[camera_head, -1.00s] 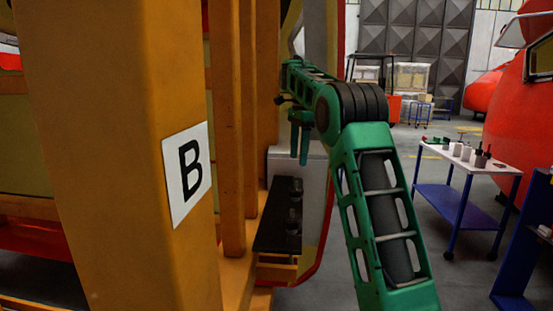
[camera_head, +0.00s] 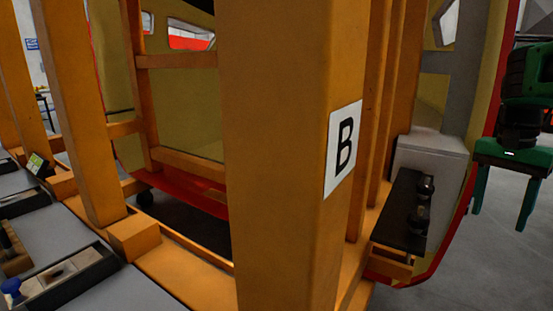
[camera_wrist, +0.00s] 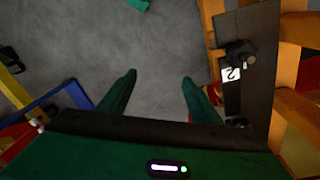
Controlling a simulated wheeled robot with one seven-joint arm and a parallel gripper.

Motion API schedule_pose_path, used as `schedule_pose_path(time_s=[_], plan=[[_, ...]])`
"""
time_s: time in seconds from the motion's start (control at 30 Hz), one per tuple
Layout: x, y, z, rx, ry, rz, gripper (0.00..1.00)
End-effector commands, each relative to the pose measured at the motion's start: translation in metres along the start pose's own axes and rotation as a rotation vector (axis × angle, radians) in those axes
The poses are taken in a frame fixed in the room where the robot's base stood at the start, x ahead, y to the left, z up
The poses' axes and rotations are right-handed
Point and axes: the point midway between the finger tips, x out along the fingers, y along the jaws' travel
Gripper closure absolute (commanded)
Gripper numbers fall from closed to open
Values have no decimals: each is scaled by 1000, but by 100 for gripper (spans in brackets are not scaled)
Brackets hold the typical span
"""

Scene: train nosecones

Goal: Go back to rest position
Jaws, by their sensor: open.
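My gripper (camera_head: 503,208) hangs at the right edge of the camera_head view, its two green fingers apart and pointing down. In the camera_wrist view the fingers of my gripper (camera_wrist: 158,78) stand apart with nothing between them, over bare grey floor. A black shelf (camera_head: 400,212) with dark knob-like parts is left of my gripper, with a gap between them in the camera_head view. The black shelf (camera_wrist: 259,90) also shows in the wrist view, right of the fingers, with a white label reading 2. Most of my arm is out of view.
An orange post (camera_head: 270,150) with a white sign "B" (camera_head: 343,148) fills the middle. Behind it is a yellow nosecone shell (camera_head: 190,100) with red edging. Grey floor (camera_head: 480,260) is open at lower right.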

Motion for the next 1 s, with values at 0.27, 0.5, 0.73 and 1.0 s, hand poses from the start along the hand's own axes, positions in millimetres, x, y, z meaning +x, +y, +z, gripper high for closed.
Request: schedule_pose_path(time_s=[0.27, 0.5, 0.73, 1.0], plan=[[72, 81, 94, -292, -19, -34, 42], [124, 116, 157, -472, -34, -76, 42], [137, 123, 172, -516, -36, -89, 42], [136, 123, 171, -514, -37, -88, 42]])
